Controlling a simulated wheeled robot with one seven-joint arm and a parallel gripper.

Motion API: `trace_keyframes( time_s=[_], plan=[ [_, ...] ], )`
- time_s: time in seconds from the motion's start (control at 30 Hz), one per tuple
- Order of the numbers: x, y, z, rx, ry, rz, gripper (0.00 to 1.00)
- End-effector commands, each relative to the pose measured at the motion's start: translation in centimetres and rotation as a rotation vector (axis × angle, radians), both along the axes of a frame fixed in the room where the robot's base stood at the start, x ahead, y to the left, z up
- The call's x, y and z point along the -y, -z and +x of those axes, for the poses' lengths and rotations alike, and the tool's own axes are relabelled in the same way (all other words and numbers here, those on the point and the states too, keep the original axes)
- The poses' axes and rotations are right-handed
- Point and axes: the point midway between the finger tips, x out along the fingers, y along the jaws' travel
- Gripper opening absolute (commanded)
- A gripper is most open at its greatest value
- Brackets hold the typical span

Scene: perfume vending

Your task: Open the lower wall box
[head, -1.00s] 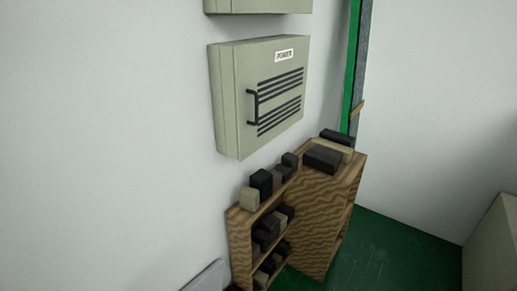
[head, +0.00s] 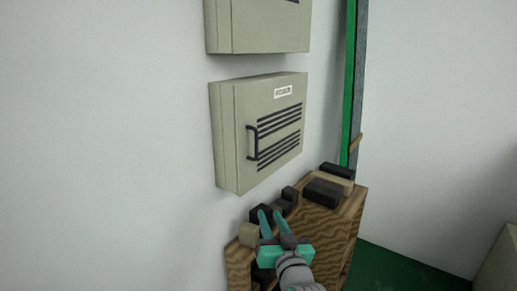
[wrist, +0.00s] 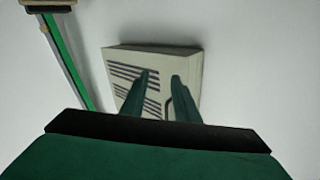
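The lower wall box (head: 235,130) is a pale beige cabinet on the white wall. Its door is closed, with a label, dark vent slots and a black bar handle (head: 251,142) at the door's left side. In the wrist view the box (wrist: 192,68) appears turned over, behind my fingers, with the handle (wrist: 168,106) partly hidden. My gripper (head: 270,211) is open and empty, its teal fingers pointing up below the box in the head view. In the wrist view the gripper (wrist: 161,75) overlaps the door's face; I see no contact with the handle.
An upper wall box (head: 250,28) hangs above. A wooden shelf (head: 335,225) with several dark and tan blocks (head: 322,193) stands below the box, close behind my gripper in the head view. A green strip (head: 349,90) runs up the wall at right. The wall left of the box is bare.

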Motion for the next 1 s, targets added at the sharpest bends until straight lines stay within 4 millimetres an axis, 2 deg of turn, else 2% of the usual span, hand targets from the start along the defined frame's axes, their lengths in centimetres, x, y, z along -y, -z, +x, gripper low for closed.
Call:
trace_keyframes(
  time_s=[0.03,0.3,0.4,0.5,0.6,0.77,1.0],
  plan=[
    [0.2,-2.5,0.6,0.016,-0.013,-0.018,0.28],
    [0.4,-12.9,1.5,0.043,-0.08,-0.12,0.28],
    [0.4,-15.8,1.3,0.049,-0.097,-0.157,0.28],
    [0.4,-17.9,1.1,0.051,-0.11,-0.186,0.28],
    [0.4,-19.1,0.9,0.051,-0.114,-0.204,0.28],
    [0.1,-19.7,1.3,0.051,-0.12,-0.213,0.28],
    [-1.1,-19.6,4.6,0.049,-0.12,-0.212,0.28]
  ],
)
